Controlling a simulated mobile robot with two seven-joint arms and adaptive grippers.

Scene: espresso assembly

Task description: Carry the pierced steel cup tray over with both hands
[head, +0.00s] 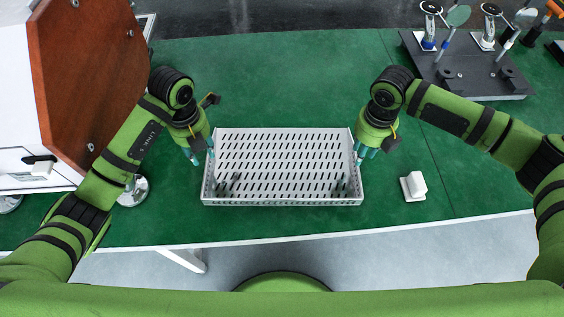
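The pierced steel cup tray (282,198) is a light grey, shallow rectangular tray with rows of slots, near the front edge of the green table. It looks level; I cannot tell whether it rests on the table. My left gripper (201,157) points down at its left end wall, teal fingertips apart, one outside the tray and one close to the wall. My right gripper (364,158) points down at its right end wall, fingertips also apart, one close to the wall. Whether the fingers touch the walls is hard to see.
A small white block (413,186) lies on the green table (280,80) right of the tray. A dark rack (465,75) with tools stands at the back right. A white machine with a brown panel (88,75) stands at the left. The table behind the tray is clear.

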